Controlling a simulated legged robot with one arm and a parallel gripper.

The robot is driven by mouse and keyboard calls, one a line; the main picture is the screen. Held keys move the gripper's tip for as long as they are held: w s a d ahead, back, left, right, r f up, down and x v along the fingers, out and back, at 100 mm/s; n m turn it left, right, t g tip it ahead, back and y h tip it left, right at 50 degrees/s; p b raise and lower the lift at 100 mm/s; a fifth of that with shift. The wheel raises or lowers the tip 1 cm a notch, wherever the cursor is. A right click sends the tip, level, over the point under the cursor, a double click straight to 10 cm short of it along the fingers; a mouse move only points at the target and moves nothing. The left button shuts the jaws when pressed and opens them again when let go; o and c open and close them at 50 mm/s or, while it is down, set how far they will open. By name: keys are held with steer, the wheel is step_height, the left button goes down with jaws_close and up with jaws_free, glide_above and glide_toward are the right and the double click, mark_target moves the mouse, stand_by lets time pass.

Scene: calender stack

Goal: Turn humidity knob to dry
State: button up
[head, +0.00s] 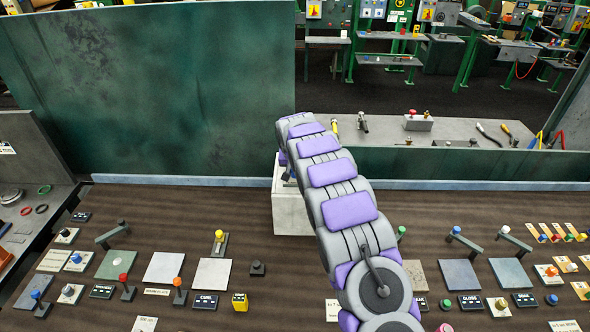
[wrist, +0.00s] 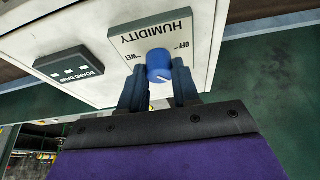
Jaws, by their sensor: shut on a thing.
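The humidity knob (wrist: 159,66) is a round blue knob with a white pointer line. It sits on a pale plate marked HUMIDITY (wrist: 160,38), with OFF and WET marks visible beside it. Any dry mark is hidden by the knob or my fingers. In the wrist view my gripper (wrist: 158,80) has its two dark fingers on either side of the knob, shut on it. In the head view, my purple and grey arm reaches to a pale grey box (head: 293,208) at the back of the console. My arm hides the knob and gripper there.
A label marked BOARD DAMP (wrist: 75,72) is on the same box. The brown console (head: 160,215) carries several levers, buttons and plates on both sides of my arm. A tall green panel (head: 150,85) stands behind, and a grey shelf (head: 450,132) holds loose tools.

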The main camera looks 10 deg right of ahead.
steer(key=o, duration=1.1)
steer(key=shift+c, duration=0.2)
steer(key=shift+r, duration=0.1)
steer(key=v, duration=1.7)
steer(key=shift+a, duration=0.15)
steer(key=s+d+f+g+b, duration=0.1)
steer(key=s+d+g+b, duration=0.15)
steer(key=s, duration=1.05)
steer(key=s+d+f+g+b, duration=0.1)
steer(key=s+b, duration=0.2)
steer(key=s, duration=1.1)
steer(key=s+f+n+g+b, duration=0.1)
steer(key=s+f, duration=0.4)
steer(key=s, duration=0.9)
steer(key=s+a+f+n+g+y+b, duration=0.1)
steer(key=s+f, duration=0.4)
steer(key=s, duration=0.9)
steer(key=n+b, duration=0.1)
steer(key=b, duration=0.1)
steer(key=shift+s+a+b, duration=0.2)
steer(key=shift+a+b, duration=0.05)
steer(key=shift+b, duration=0.1)
